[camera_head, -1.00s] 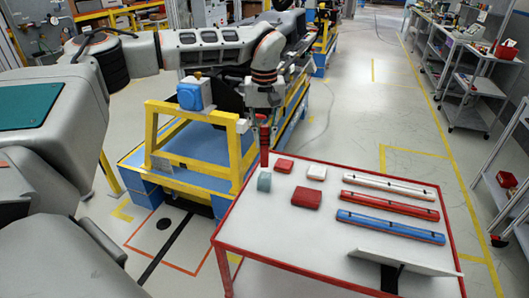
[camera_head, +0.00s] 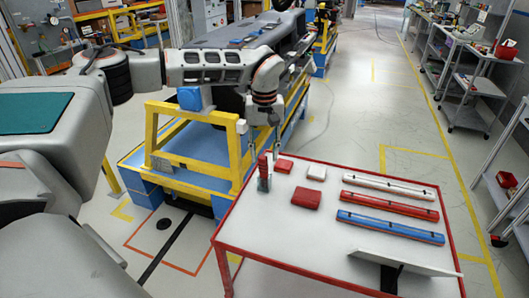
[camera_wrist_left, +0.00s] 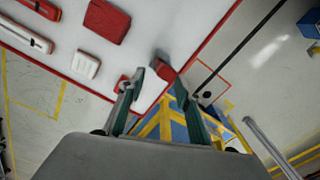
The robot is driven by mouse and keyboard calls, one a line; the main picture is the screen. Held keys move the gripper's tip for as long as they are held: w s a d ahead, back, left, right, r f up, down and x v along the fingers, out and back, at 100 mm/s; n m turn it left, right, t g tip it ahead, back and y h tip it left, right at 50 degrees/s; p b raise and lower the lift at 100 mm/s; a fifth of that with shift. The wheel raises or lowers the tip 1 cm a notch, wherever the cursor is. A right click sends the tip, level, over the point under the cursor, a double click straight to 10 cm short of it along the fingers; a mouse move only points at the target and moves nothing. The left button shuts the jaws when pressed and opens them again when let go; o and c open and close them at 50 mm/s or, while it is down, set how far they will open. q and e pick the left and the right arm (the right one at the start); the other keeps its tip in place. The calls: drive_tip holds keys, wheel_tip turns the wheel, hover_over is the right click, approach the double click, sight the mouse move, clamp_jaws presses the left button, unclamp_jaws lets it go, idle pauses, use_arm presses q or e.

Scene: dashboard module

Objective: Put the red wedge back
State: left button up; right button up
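The red wedge (camera_head: 262,167) stands upright at the table's far left corner, at the small grey-teal block (camera_head: 264,185); whether it sits on or in that block I cannot tell. My left gripper (camera_head: 264,148) is above it, its fingers spread apart on either side. In the left wrist view my left gripper (camera_wrist_left: 158,88) is open, with the wedge (camera_wrist_left: 166,73) just beyond the fingertips, apparently untouched. The teal block is mostly hidden there. My right gripper is not in view.
The white table (camera_head: 270,240) also holds a small red block (camera_head: 284,166), a white block (camera_head: 316,173), a larger red block (camera_head: 306,198), long white, red and blue bars (camera_head: 390,227), and a tilted white panel (camera_head: 405,262). A yellow frame (camera_head: 195,150) stands close on the left.

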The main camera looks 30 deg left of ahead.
use_arm(q)
drive_tip(key=shift+r, duration=0.1)
wheel_tip(320, 180, up, 12)
idle(0.5)
idle(0.5)
